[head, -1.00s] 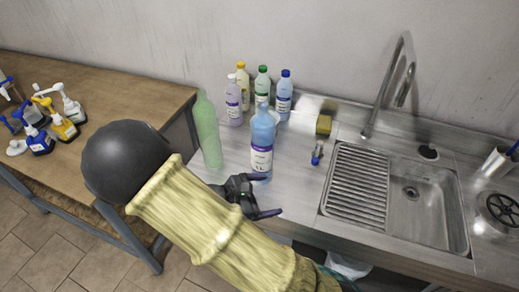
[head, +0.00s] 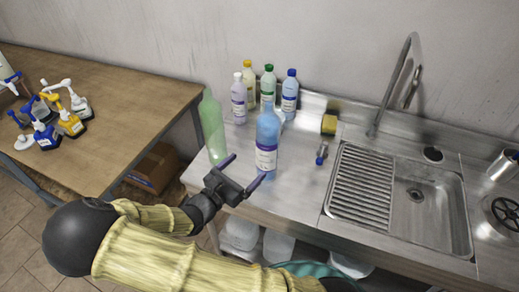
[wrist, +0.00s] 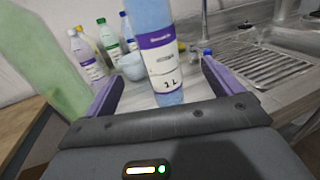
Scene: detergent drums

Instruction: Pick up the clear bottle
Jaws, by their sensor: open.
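My gripper (head: 247,169) is open and empty at the counter's front edge, its fingers pointing at a translucent blue bottle (head: 267,135) with a white and purple label. In the wrist view this bottle (wrist: 160,52) stands upright ahead, between the two finger lines; I cannot tell whether it is inside the jaws. A translucent green bottle (head: 212,128) stands left of the gripper. Behind are several capped bottles: a lavender one (head: 239,101), a yellow-capped one (head: 249,80), a pale green-capped one (head: 268,88) and a blue-capped one (head: 289,97). Which bottle counts as clear is uncertain.
A sponge (head: 329,124) and a small blue-capped item (head: 321,153) lie right of the bottles. The sink (head: 420,205) with its tap (head: 388,85) is farther right. A wooden table (head: 110,110) with spray bottles is at left. A pale bowl (wrist: 131,66) sits behind the blue bottle.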

